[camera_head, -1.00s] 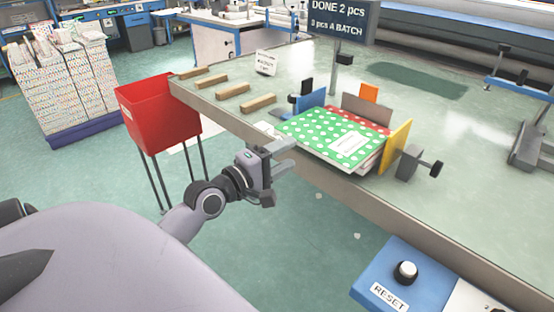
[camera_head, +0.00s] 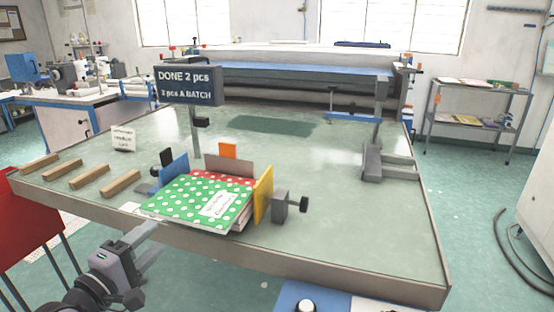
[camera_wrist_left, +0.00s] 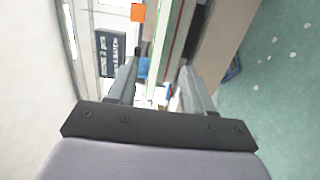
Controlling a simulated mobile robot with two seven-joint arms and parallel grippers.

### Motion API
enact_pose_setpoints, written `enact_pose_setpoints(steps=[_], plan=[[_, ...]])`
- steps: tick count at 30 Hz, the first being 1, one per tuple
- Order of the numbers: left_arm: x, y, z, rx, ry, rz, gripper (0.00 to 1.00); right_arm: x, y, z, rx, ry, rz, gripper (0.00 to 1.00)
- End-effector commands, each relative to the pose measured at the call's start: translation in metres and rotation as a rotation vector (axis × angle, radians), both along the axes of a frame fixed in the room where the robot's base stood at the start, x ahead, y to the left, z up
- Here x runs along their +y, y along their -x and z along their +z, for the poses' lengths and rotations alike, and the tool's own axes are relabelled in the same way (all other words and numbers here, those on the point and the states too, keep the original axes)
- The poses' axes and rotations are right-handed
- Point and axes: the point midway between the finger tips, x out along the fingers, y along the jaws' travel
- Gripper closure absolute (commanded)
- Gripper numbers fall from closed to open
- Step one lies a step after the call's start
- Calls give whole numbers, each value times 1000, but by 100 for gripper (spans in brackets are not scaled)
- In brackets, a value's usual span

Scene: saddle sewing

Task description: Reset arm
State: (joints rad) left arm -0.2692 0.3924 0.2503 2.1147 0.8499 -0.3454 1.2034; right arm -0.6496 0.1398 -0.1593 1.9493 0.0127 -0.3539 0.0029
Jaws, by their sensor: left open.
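My left gripper (camera_head: 148,262) is in the lower left of the head view, in front of the table's near edge and apart from the booklets. Its fingers also show in the left wrist view (camera_wrist_left: 160,85), spread apart with nothing held between them. A stack of dotted booklets, green on top with a white label (camera_head: 185,203), lies on the table between blue, orange and yellow guide plates. The right gripper is not in view.
The table (camera_head: 350,245) has wooden blocks (camera_head: 80,176) at its left and a sign (camera_head: 187,86) reading "DONE 2 pcs" behind the stack. A red bin (camera_head: 25,235) stands at the left. A white button (camera_head: 306,306) on a blue box is at the bottom edge.

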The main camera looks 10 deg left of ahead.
Motion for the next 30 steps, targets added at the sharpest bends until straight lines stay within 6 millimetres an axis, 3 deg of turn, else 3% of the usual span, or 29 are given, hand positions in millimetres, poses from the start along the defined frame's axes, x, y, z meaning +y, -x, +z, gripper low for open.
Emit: enact_pose_setpoints(steps=[4,8,12,18,24,30], plan=[[-8,5,-26,42,-101,-3,49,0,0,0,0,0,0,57],[-30,22,-83,131,-370,-32,49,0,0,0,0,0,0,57],[-64,57,-155,227,-759,-135,49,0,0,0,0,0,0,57],[-115,117,-231,278,-1252,-361,49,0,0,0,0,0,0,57],[-145,155,-262,253,-1526,-526,49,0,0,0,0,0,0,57],[-151,162,-267,241,-1585,-560,49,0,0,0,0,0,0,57]])
